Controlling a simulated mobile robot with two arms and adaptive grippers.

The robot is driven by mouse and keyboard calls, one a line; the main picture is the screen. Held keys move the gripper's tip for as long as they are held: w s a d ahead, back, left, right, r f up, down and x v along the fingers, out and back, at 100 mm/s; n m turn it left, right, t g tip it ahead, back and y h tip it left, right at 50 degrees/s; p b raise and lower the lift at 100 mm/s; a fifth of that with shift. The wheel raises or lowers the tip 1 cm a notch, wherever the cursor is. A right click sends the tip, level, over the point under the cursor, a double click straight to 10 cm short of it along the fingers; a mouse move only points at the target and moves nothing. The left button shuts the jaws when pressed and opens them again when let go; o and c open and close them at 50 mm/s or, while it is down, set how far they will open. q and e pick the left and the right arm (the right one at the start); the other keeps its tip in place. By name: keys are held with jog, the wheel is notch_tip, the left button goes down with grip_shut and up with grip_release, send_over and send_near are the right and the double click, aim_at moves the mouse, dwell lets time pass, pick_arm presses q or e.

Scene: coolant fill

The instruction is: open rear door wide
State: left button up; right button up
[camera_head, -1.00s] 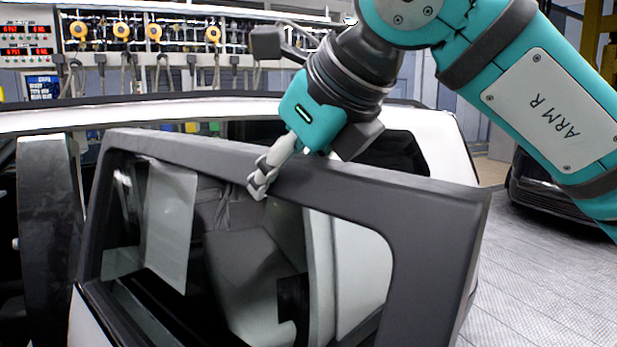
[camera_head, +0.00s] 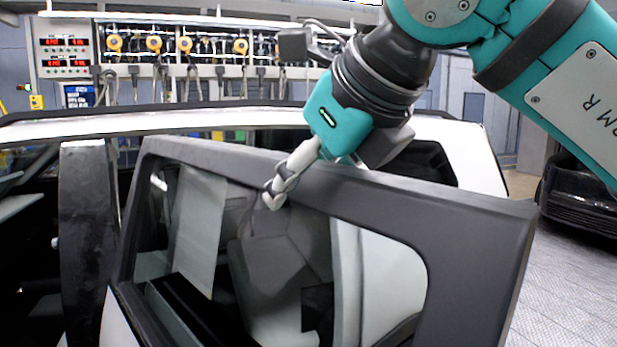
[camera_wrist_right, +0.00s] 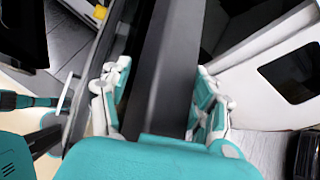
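The rear door (camera_head: 470,225) stands swung out from the white car body, its dark window frame slanting across the middle of the head view. My right gripper (camera_head: 288,180) reaches down over the door's top rail. One pale jointed finger hangs on the near side of the rail; the other is hidden there. In the right wrist view, the fingers of the right gripper (camera_wrist_right: 162,90) are spread on either side of the dark rail (camera_wrist_right: 165,50). Whether they touch it is unclear. The door's lower part is out of view. My left gripper is not in view.
The car's dark pillar (camera_head: 88,215) stands left of the door, with the white roof (camera_head: 230,120) behind. A rack of hoses and gauges (camera_head: 185,60) lines the back. A dark car (camera_head: 580,195) stands at right. The floor (camera_head: 570,285) right of the door is clear.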

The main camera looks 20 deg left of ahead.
jog(key=shift+d+r, duration=0.1)
jog(key=shift+d, duration=0.1)
jog(key=v, duration=1.1)
jog(key=shift+s+d+r, duration=0.1)
jog(key=shift+s+r, duration=0.15)
